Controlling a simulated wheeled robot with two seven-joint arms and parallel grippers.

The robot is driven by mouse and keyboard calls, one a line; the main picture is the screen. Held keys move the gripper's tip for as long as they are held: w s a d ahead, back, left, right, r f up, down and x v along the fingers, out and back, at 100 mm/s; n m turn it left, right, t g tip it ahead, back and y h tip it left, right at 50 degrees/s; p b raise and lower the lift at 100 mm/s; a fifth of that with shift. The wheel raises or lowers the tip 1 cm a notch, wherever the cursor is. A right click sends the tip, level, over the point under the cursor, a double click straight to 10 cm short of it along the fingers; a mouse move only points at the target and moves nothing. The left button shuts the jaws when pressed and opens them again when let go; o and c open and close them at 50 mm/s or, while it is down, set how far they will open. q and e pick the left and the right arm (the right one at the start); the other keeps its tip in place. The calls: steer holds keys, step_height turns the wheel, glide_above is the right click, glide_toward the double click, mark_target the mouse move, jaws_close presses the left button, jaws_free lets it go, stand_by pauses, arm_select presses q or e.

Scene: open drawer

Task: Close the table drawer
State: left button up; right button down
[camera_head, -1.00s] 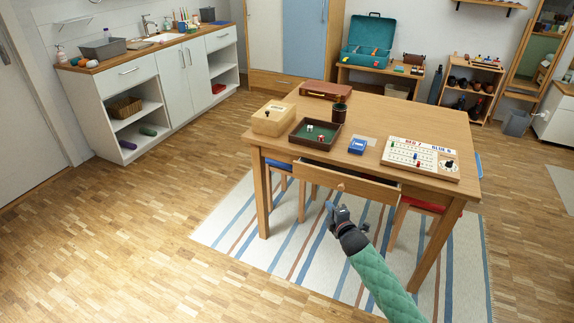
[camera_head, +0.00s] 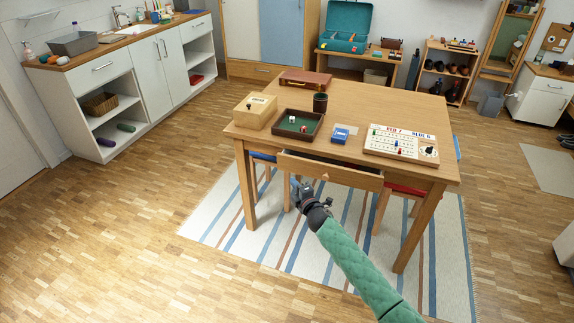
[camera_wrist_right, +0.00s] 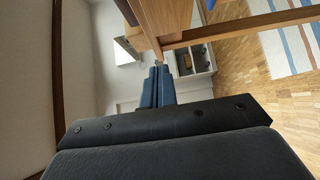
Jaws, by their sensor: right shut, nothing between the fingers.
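The table drawer (camera_head: 345,176) is pulled part way out of the wooden table (camera_head: 385,105), with a dark gap showing behind its front panel. My right gripper (camera_head: 296,183) is shut and empty, just below and in front of the left part of the drawer front. In the right wrist view its closed fingers (camera_wrist_right: 158,85) point towards a wooden panel (camera_wrist_right: 165,18), and their tips look close to its lower edge. I cannot tell if they touch it. My left gripper is not in view.
On the tabletop are a wooden box (camera_head: 255,111), a green-lined tray (camera_head: 298,124), a dark cup (camera_head: 320,102), a small blue box (camera_head: 340,135) and a scoreboard (camera_head: 401,145). Stools with blue and red seats stand under the table. The floor in front is clear.

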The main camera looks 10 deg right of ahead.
mark_target(295, 161)
steer(key=w+p, duration=0.1)
steer(key=w, duration=1)
steer(key=shift+r+p, duration=0.1)
steer(key=shift+p, duration=0.2)
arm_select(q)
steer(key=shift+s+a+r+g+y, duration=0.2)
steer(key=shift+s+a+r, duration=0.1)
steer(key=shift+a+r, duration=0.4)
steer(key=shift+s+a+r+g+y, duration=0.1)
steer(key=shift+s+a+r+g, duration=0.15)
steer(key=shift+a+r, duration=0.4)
arm_select(e)
steer(key=shift+w+d, duration=0.35)
steer(key=shift+w, duration=0.1)
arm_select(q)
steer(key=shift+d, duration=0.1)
